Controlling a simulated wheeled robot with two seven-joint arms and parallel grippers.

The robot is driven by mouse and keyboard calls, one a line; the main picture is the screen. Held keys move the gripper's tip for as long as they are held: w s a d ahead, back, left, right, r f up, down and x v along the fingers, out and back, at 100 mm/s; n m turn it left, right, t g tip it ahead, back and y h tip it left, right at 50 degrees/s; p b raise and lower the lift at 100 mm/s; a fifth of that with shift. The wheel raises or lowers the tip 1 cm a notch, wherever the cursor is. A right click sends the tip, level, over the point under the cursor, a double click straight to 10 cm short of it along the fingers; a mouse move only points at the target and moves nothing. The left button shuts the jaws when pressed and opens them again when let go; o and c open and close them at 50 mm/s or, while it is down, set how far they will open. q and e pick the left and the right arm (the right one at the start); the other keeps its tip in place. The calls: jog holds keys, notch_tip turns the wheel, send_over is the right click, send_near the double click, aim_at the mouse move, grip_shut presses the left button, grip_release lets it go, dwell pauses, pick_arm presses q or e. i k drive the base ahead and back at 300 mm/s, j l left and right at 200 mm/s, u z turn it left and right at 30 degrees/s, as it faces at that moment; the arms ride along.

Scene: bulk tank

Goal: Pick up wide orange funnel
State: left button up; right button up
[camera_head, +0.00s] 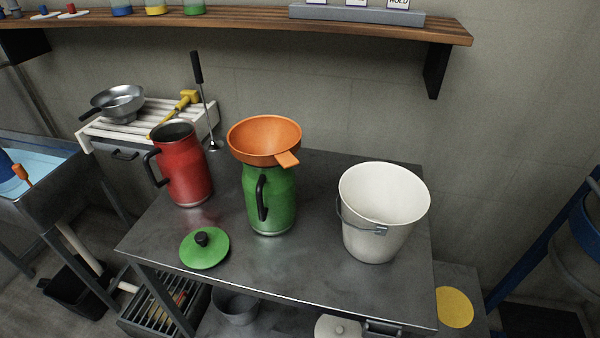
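The wide orange funnel (265,136) sits on top of the green can (270,200), over its mouth. Its flat tab points to the lower right, toward the viewer. The funnel's spout is hidden, so I cannot tell how far it reaches into the can. The green can stands upright on the dark metal table (300,290), with its black handle facing the front. Neither of my grippers shows in the head view.
A red can (182,170) stands left of the green can, a white bucket (378,232) right of it. A green lid (204,250) lies in front. Behind are a white rack (110,135) and an upright black-handled rod (204,95). A wooden shelf (250,26) hangs above.

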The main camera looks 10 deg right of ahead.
aim_at(261, 141)
jog(key=i+j+z, duration=0.15)
jog(key=j+z, duration=0.15)
jog(key=z, duration=0.15)
jog(key=i+j+z, duration=0.1)
jog(key=j+z, duration=0.25)
jog(key=z, duration=0.15)
jog(key=j+z, duration=0.45)
jog(key=i+l, duration=0.05)
